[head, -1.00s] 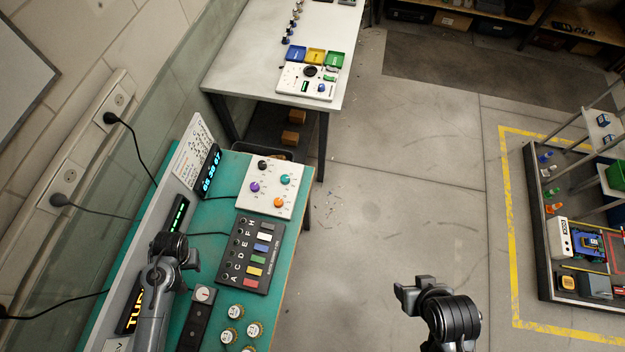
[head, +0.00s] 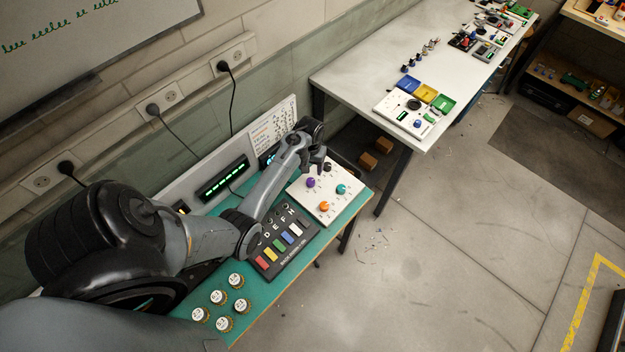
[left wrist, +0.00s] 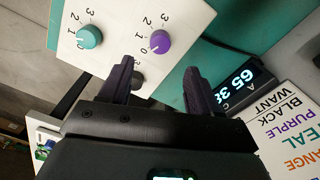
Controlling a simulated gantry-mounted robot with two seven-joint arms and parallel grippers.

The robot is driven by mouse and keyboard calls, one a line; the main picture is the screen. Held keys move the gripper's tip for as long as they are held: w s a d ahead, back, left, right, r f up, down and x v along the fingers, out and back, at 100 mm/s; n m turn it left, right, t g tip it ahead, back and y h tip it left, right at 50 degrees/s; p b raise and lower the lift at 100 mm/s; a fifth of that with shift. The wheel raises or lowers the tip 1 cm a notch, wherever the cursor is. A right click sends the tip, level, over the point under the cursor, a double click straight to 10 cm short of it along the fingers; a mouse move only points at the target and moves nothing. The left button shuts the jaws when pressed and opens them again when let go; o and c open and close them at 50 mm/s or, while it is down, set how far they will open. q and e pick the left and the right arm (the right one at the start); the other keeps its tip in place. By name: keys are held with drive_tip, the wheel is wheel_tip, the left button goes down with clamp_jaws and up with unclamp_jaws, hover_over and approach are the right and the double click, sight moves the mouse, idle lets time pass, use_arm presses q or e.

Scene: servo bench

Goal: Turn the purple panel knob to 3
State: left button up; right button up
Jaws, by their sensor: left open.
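The white knob panel (head: 331,207) lies on the green bench and carries a purple knob (head: 311,182), a teal knob (head: 341,189), an orange knob (head: 324,206) and a black knob (head: 327,167). In the left wrist view, the purple knob (left wrist: 160,41) has the printed marks 0 to 3 beside it; its pale pointer line seems to be near 0. My left gripper (left wrist: 160,66) is open and empty, over the panel's back edge. The purple knob appears between and just beyond its fingertips, apart from them. The black knob (left wrist: 138,78) is partly hidden by a finger. My right gripper is out of view.
A dark keypad (head: 280,240) with coloured keys lies beside the panel. A lit display (left wrist: 232,82) and a printed sign (left wrist: 285,125) stand behind it. Several round labelled pieces (head: 219,297) sit at the bench's front. A white table (head: 375,75) stands beyond a gap.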

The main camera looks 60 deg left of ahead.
sight(311, 180)
use_arm(q)
wheel_tip(311, 180, down, 9)
drive_tip(key=shift+b, duration=0.35)
drive_tip(key=c, duration=1)
drive_tip(key=shift+c, duration=0.2)
